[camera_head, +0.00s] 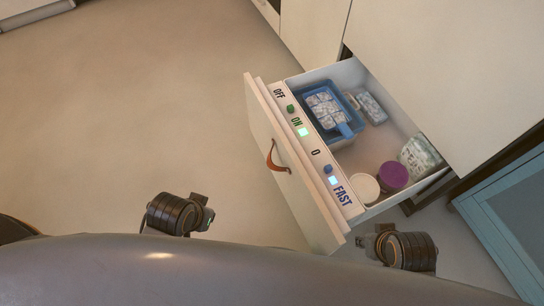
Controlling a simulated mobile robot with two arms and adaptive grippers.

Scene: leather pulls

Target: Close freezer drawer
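The freezer drawer (291,160) is pulled well out of the cream cabinet, its front panel facing lower left. A brown leather pull (275,158) is on the front panel. A control strip (315,150) along the drawer's front edge shows OFF, ON, 0 and FAST with green and blue buttons. My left gripper (203,216) is near the bottom, left of the drawer front and apart from it. My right gripper (366,242) is just below the drawer's near corner; I cannot tell if it touches. The fingers of both are too small and hidden to read.
Inside the drawer are a blue tray with ice (326,113), small packs (371,107), a purple-lidded tub (393,175), a white-lidded tub (365,187) and a green-white bag (419,159). A blue glass-fronted cabinet (510,215) is at right. Floor left of the drawer is clear.

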